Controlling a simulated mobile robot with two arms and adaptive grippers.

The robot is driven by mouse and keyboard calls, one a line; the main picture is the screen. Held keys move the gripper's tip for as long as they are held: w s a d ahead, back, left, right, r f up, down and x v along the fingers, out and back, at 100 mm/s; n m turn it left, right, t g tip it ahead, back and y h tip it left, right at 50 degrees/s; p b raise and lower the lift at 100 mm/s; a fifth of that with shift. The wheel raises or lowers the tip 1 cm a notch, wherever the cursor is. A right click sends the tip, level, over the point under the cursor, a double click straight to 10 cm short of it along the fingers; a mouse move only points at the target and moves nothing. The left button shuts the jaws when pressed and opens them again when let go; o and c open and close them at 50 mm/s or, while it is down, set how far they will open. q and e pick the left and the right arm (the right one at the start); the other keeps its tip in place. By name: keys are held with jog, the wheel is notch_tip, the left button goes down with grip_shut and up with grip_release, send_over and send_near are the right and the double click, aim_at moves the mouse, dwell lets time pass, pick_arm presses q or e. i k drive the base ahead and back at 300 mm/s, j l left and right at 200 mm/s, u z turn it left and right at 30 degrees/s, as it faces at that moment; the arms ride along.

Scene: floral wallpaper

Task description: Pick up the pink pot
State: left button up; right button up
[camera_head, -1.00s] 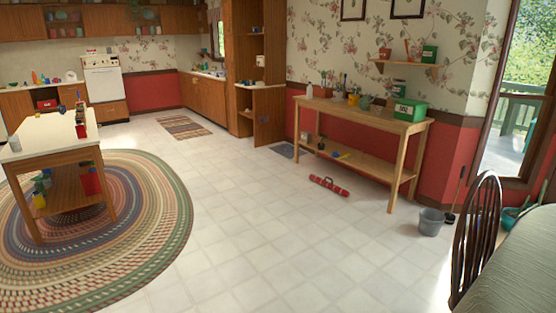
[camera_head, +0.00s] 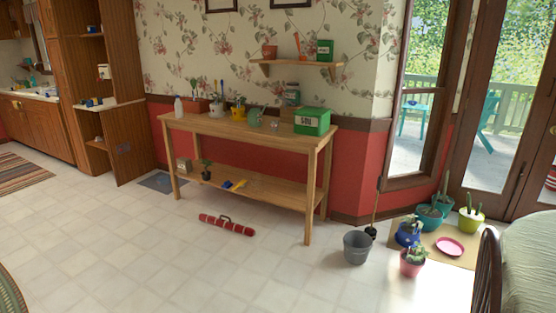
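A pink pot (camera_head: 412,265) with a small green plant in it stands on the white tiled floor at the lower right. It is just right of a grey bucket (camera_head: 357,248) and near the front edge of a tan mat (camera_head: 463,256). A blue pot (camera_head: 407,236) with a plant stands just behind it. A pink saucer (camera_head: 450,246) lies on the mat to its right. Neither of my grippers shows in the view.
A wooden potting bench (camera_head: 262,132) with pots and a green box (camera_head: 312,121) stands along the wall. A dark chair (camera_head: 487,272) and a covered table (camera_head: 532,262) block the far right. The floor in front is open.

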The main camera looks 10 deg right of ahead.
aim_at(412, 261)
jog(key=i+l+z, duration=0.1)
jog(key=i+z, duration=0.15)
jog(key=i, duration=0.3)
jog(key=i+z, duration=0.25)
jog(key=i, duration=0.25)
jog(key=i+j+z, duration=0.1)
jog(key=i+z, duration=0.2)
jog(key=i, duration=0.25)
jog(key=i+j+z, duration=0.25)
jog(key=i, duration=0.25)
